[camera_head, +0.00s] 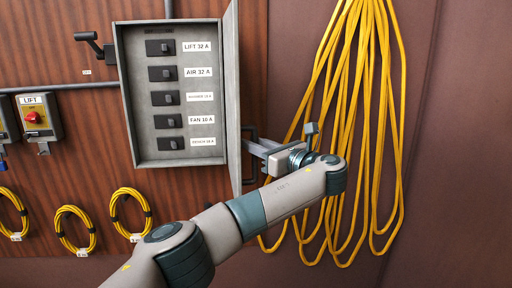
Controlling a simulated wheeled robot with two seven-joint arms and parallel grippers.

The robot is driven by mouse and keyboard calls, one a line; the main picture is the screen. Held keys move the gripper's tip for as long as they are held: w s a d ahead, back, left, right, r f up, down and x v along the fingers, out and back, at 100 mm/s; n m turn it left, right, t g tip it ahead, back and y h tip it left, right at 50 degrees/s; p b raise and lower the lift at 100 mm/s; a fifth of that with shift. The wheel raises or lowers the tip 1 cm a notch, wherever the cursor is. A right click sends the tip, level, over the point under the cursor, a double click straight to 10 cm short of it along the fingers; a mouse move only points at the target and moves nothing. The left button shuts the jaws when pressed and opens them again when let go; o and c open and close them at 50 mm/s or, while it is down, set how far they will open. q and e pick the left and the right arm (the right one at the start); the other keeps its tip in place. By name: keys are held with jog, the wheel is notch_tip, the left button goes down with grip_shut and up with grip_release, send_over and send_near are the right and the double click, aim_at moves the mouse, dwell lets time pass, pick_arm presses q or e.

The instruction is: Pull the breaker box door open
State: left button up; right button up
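The grey breaker box (127,75) is on the wood-panelled wall with its front uncovered. Its door (232,95) is hinged on the right side and stands swung out, seen almost edge-on. A dark handle (252,180) sticks out from the door's right-hand face. My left gripper (256,148) is at the handle, its grey fingers pointing left towards the door and overlapping the handle bar. The fingers are small and partly hidden, so I cannot tell whether they are closed on it. My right gripper is not in view.
Inside the box are several black breakers (160,73) with white labels. Long yellow cables (390,130) hang on the right, behind my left arm. A lift switch (38,117) and several yellow cable coils (75,230) are on the wall at left.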

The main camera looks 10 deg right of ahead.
pick_arm(q)
jog(key=shift+w+a+f, duration=0.2)
jog(key=shift+f, duration=0.05)
jog(key=shift+d, duration=0.1)
jog(key=shift+s+d, duration=0.1)
jog(key=shift+s, duration=0.05)
jog(key=shift+f, duration=0.1)
jog(key=shift+a, duration=0.2)
